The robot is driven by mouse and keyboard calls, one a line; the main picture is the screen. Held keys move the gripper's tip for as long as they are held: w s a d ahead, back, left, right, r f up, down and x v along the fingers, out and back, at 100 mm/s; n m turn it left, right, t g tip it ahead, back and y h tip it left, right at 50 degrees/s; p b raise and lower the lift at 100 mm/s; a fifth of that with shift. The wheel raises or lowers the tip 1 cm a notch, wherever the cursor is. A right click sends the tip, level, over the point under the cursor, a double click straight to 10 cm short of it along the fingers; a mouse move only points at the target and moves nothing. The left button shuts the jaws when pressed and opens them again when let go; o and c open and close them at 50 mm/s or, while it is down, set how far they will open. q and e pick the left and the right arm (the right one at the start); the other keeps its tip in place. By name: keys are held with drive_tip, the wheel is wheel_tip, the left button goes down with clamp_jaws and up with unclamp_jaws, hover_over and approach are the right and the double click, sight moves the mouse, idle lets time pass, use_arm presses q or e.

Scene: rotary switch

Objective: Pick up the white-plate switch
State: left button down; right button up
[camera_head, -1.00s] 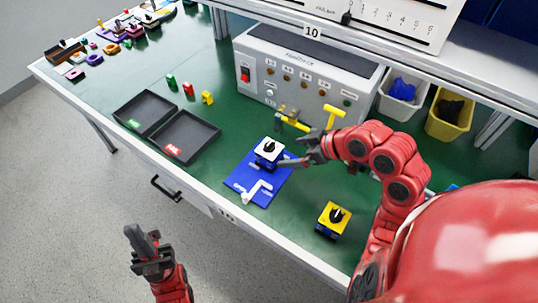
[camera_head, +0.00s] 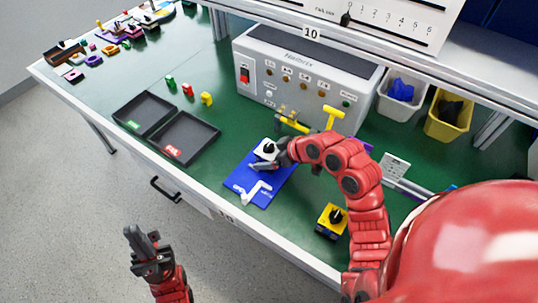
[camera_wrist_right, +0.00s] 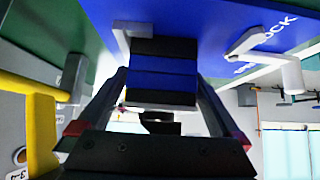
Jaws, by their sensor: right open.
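The white-plate switch (camera_head: 266,147) has a black knob and stands on the blue board (camera_head: 273,192) in the head view. My right gripper (camera_head: 270,161) is at the switch and partly covers it. In the right wrist view the switch's blue-and-black body (camera_wrist_right: 162,72) lies between the two spread fingers of my right gripper (camera_wrist_right: 150,85). Its white plate and dark knob show dimly below the body. I cannot tell whether a finger touches it. My left gripper (camera_head: 146,246) hangs over the floor in front of the table, away from the switch; its jaw gap is unclear.
A yellow-plate switch (camera_head: 332,219) stands right of the board. A grey test box (camera_head: 305,75) with yellow clamps (camera_head: 334,115) is behind. Two black trays (camera_head: 190,138) lie to the left. A white L-shaped piece (camera_head: 254,190) is on the board's front part.

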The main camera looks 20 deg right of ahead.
drive_tip(key=c, duration=1.4)
drive_tip(key=shift+r, duration=0.1)
